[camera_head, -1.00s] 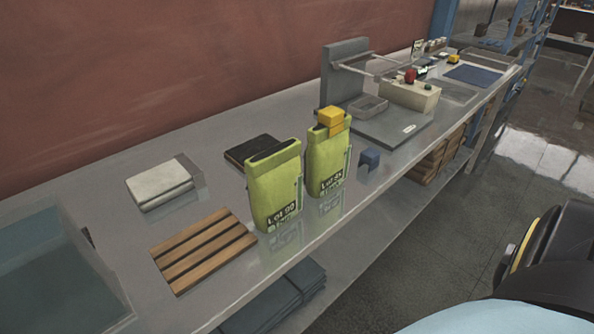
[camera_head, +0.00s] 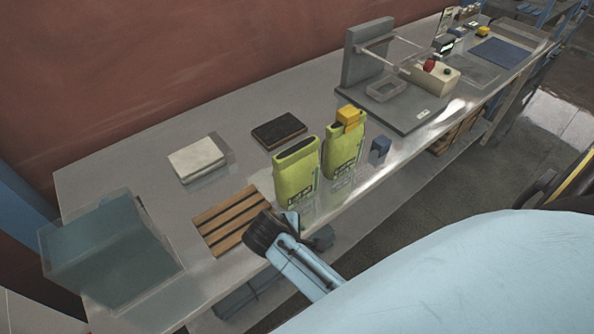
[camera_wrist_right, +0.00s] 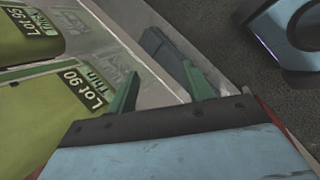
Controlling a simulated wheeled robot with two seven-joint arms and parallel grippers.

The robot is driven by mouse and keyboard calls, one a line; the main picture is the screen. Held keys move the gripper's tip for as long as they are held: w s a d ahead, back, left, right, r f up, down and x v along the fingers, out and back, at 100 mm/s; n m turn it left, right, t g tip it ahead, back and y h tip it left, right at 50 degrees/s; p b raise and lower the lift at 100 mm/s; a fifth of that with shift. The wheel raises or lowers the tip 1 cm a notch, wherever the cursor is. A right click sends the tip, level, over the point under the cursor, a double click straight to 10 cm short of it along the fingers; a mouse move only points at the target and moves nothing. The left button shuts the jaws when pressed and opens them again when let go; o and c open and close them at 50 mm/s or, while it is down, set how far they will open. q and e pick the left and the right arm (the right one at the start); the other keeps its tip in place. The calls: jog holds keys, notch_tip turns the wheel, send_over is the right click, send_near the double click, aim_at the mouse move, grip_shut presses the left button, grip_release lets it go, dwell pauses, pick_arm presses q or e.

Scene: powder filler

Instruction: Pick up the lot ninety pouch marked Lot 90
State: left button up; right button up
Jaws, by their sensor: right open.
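The lot ninety pouch (camera_head: 295,177) is lime green and stands upright near the bench's front edge. In the right wrist view the same pouch (camera_wrist_right: 38,122) fills the lower left, its label reading "Lot 90". A second green pouch (camera_head: 338,156), with a yellow block on its top, stands to its right; this Lot 95 pouch (camera_wrist_right: 20,48) is at the upper left of the wrist view. My right gripper (camera_wrist_right: 160,70) is open and empty, its green fingers beside the Lot 90 pouch, which is not between them. In the head view its fingers cannot be made out. My left gripper is not in view.
A slatted wooden rack (camera_head: 228,219), a white pad (camera_head: 196,158), a black pad (camera_head: 279,130) and a blue block (camera_head: 380,147) lie around the pouches. A clear bin (camera_head: 110,255) stands at left. The filler machine (camera_head: 369,58) is behind right.

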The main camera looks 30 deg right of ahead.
jog(key=w+a+r+n+h+p, duration=0.2)
jog(key=w+r+n+h, duration=0.25)
jog(key=w+r, duration=0.4)
jog(key=n+h, duration=0.3)
jog(key=n, duration=0.1)
send_near(293, 149)
jog(key=shift+h, duration=0.25)
jog(key=x, duration=0.8)
jog(key=shift+s+d+f+p, duration=0.1)
jog(key=shift+d+f+p, duration=0.2)
jog(key=shift+f, duration=0.05)
jog(key=shift+d+f, duration=0.15)
jog(key=shift+d, duration=0.2)
grip_shut()
